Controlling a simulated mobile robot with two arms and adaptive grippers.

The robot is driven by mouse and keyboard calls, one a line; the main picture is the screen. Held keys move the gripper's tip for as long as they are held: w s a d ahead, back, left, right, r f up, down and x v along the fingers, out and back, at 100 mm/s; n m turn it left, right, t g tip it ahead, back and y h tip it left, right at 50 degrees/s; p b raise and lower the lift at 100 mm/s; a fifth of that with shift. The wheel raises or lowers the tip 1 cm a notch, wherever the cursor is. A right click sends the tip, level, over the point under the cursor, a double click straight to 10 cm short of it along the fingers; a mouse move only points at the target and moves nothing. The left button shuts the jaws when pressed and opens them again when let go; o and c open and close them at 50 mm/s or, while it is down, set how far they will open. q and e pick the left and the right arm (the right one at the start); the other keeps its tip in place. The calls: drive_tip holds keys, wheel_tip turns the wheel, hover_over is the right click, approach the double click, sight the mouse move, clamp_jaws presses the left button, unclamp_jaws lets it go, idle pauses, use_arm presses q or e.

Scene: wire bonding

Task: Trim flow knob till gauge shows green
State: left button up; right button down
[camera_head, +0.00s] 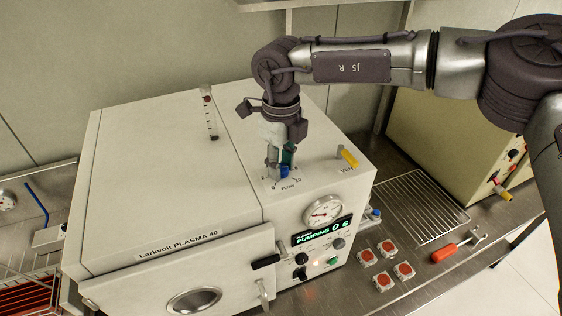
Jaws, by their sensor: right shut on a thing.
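The flow knob (284,172) is a small blue knob on top of the white plasma machine (170,190), inside a dial printed FLOW. My right gripper (281,168) comes down on it from above and is shut on it; its fingers hide part of the knob and scale. A clear flow tube (210,115) with a dark reddish float near its top stands behind, on the machine's top. A round gauge (323,211) is on the front panel; its needle position and any green zone are too small to read. My left gripper is not in view.
A yellow vent lever (348,157) stands right of the knob. The display (322,231) reads PUMPING 0 s. Several red-topped pieces (386,249) and a red-handled tool (445,252) lie on the metal bench at the right. A wire rack (425,205) is behind them.

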drive_tip(key=n+b, duration=0.4)
drive_tip(key=shift+f, duration=0.15)
drive_tip(key=n+b, duration=0.2)
drive_tip(key=n, duration=0.1)
drive_tip(key=shift+w+n, duration=0.1)
drive_tip(key=shift+n, duration=0.2)
drive_tip(key=n, duration=0.1)
drive_tip(key=n+b, duration=0.1)
drive_tip(key=n, duration=0.1)
drive_tip(key=shift+r+n, duration=0.2)
drive_tip(key=shift+n, duration=0.1)
drive_tip(key=n, duration=0.3)
drive_tip(key=shift+n+b, duration=0.3)
drive_tip(key=shift+b, duration=0.1)
drive_tip(key=n, duration=0.3)
drive_tip(key=shift+r+n, duration=0.1)
drive_tip(key=shift+n, duration=0.2)
drive_tip(key=n, duration=0.4)
drive_tip(key=shift+n, duration=0.3)
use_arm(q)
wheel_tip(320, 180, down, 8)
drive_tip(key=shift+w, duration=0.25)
use_arm(e)
drive_tip(key=shift+n, duration=1.9)
